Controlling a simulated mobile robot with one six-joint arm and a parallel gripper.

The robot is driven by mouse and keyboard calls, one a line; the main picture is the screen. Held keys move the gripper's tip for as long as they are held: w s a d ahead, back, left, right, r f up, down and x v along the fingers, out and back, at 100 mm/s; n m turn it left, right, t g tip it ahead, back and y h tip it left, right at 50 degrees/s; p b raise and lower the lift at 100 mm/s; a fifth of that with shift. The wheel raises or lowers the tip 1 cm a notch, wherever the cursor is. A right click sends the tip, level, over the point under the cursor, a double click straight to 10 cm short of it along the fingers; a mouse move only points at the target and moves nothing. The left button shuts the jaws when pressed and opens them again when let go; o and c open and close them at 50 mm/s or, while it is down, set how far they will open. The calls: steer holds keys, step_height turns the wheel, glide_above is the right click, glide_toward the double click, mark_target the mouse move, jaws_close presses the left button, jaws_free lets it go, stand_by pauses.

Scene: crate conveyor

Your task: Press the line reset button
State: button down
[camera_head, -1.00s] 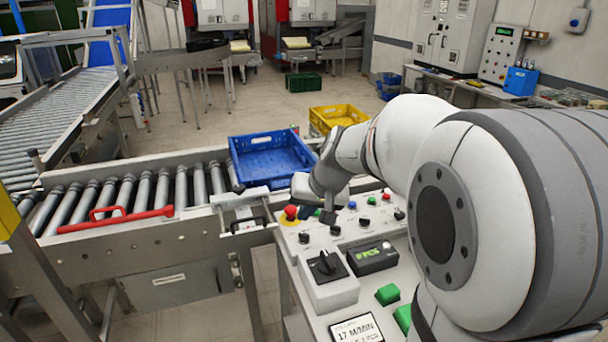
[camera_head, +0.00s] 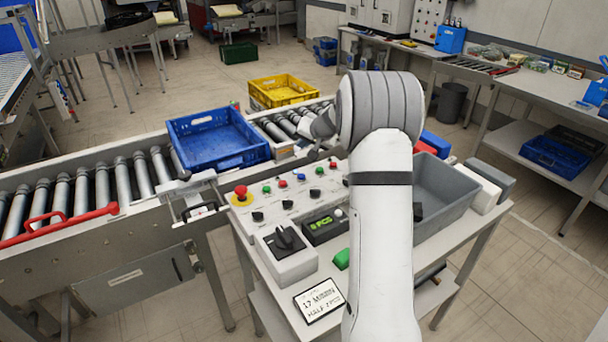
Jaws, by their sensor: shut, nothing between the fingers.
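The control panel (camera_head: 275,222) stands in the middle, beside the roller conveyor. It carries a red mushroom button on a yellow base (camera_head: 241,193), a small red button (camera_head: 282,184), a blue button (camera_head: 301,178), small green buttons (camera_head: 266,190) and black knobs (camera_head: 258,217). A larger green button (camera_head: 341,259) sits at the front, partly behind my arm. Labels are too small to read, so I cannot tell which one is the line reset button. My arm rises in front of the panel's right side. I cannot make out my gripper; my arm appears to hide it.
A black rotary switch (camera_head: 287,238), a green-lit display (camera_head: 323,226) and a sign card (camera_head: 319,300) lie near the panel's front. A blue crate (camera_head: 218,160) sits on the conveyor, with a yellow crate (camera_head: 284,98) behind. A grey bin (camera_head: 447,200) stands right of my arm.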

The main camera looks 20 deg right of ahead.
steer(key=shift+a, duration=0.1)
steer(key=b, duration=0.6)
glide_above(303, 177)
step_height(303, 177, down, 8)
steer(key=shift+r, duration=0.1)
steer(key=shift+f+b, duration=0.45)
steer(key=shift+f, duration=0.15)
stand_by(1.5)
steer(key=shift+f+b, duration=0.3)
steer(key=shift+b, duration=0.55)
steer(key=shift+f+b, duration=0.45)
steer(key=shift+b, duration=0.25)
stand_by(0.4)
stand_by(0.3)
steer(key=shift+r+p, duration=0.4)
steer(key=shift+r, duration=0.45)
